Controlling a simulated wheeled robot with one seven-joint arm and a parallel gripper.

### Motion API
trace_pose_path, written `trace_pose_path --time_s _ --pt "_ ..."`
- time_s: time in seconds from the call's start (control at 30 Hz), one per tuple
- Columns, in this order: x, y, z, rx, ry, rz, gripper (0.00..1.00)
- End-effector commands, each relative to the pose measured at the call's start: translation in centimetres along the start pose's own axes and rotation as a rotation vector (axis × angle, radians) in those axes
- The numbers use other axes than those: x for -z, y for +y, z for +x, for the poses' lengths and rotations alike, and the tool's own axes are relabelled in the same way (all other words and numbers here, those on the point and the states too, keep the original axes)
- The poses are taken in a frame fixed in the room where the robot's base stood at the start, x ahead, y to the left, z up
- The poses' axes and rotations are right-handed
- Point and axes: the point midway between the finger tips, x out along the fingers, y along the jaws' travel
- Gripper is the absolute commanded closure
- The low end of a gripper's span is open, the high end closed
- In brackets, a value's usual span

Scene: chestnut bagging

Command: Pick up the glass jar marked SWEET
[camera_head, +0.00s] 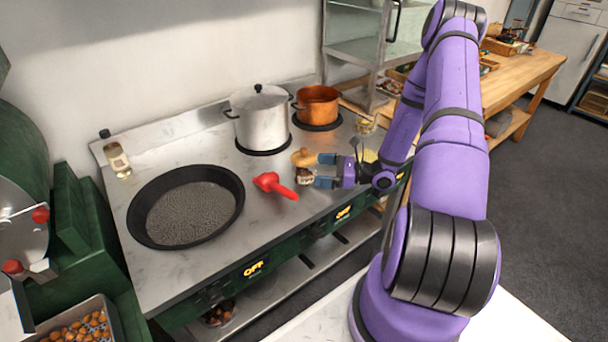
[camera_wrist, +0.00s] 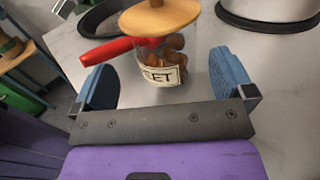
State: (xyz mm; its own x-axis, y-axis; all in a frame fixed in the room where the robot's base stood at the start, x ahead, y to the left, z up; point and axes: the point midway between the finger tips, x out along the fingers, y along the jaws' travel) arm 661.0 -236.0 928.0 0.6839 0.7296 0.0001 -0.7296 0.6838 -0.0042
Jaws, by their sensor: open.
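The glass jar marked SWEET (camera_wrist: 162,76) stands upright on the steel counter, with brown chestnuts inside and a round wooden lid on top. In the wrist view its label reads "EET", the first letters being out of sight. In the head view the jar (camera_head: 304,176) is small and partly covered by my gripper. My gripper (camera_head: 323,171) is open and level, its blue fingers pointing at the jar. In the wrist view the jar is just ahead, between the lines of the two fingers (camera_wrist: 165,82), with no visible contact.
A red scoop (camera_head: 274,185) lies just left of the jar. A wide black pan (camera_head: 187,206), a steel pot (camera_head: 262,118) and a copper pot (camera_head: 318,105) sit on the cooktop. Another jar (camera_head: 117,160) stands at the back left. The counter's front edge is close.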

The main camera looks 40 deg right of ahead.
Motion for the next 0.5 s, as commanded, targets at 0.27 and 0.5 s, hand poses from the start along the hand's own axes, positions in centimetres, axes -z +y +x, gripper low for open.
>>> trace_pose_path --time_s 0.27,0.5 --pt "0.0 -0.1 1.5 -0.002 0.0 -0.001 0.0" --pt "0.0 -0.5 4.8 -0.003 0.0 -0.001 0.0"
